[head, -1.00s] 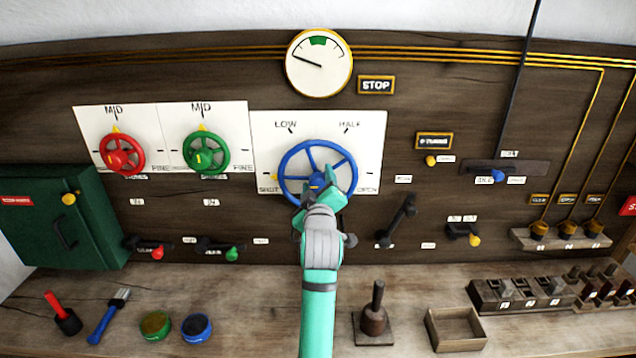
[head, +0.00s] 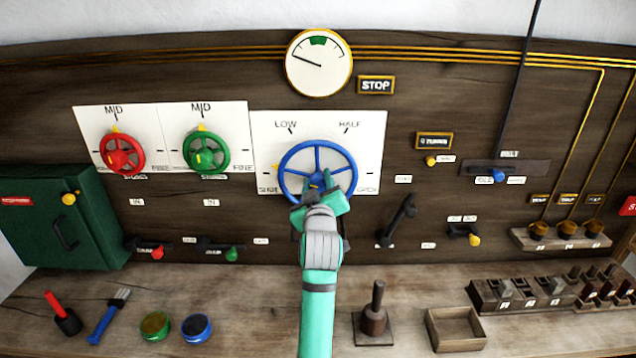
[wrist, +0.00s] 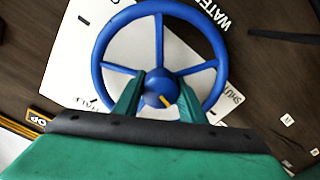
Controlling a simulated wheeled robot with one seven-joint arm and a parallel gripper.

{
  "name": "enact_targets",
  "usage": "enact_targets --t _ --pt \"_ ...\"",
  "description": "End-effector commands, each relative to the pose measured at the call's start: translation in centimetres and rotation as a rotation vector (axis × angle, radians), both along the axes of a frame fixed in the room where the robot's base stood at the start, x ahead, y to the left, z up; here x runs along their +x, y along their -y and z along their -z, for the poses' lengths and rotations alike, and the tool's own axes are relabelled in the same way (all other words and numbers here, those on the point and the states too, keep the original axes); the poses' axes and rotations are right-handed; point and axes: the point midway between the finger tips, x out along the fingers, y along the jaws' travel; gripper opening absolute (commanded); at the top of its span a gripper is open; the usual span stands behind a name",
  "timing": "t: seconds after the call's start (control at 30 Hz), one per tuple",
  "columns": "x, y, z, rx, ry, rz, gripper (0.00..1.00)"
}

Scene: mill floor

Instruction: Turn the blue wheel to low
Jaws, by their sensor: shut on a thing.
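The blue wheel (head: 317,158) is mounted on a white plate (head: 368,130) marked SHUT, LOW, HALF and OPEN. My gripper (head: 322,186) is shut on the wheel's hub, which it partly hides in the head view. In the wrist view the fingers (wrist: 158,95) stand on either side of the blue hub (wrist: 155,86). A yellow mark on the hub points down and right there, to the left of the SHUT label (wrist: 236,93). The LOW label (head: 286,125) shows at the upper left of the wheel in the head view; my gripper seems to cover it in the wrist view.
A red wheel (head: 122,154) and a green wheel (head: 206,153) are to the left. A round gauge (head: 319,64) is above. Black levers (head: 398,218) are near on the lower right. A wooden bench (head: 260,285) with small items runs below.

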Motion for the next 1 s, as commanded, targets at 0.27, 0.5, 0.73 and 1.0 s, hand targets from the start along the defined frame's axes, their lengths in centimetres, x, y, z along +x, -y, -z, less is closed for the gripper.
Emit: enact_targets --t 0.27,0.5,0.73,1.0 --pt "0.00 -0.03 0.12 0.262 -0.003 -0.001 0.15" --pt "0.00 0.00 0.12 0.475 -0.002 0.000 0.15" --pt "0.00 0.01 0.11 0.634 -0.002 0.000 0.15" --pt "0.00 0.04 0.11 0.740 -0.002 0.001 0.15"
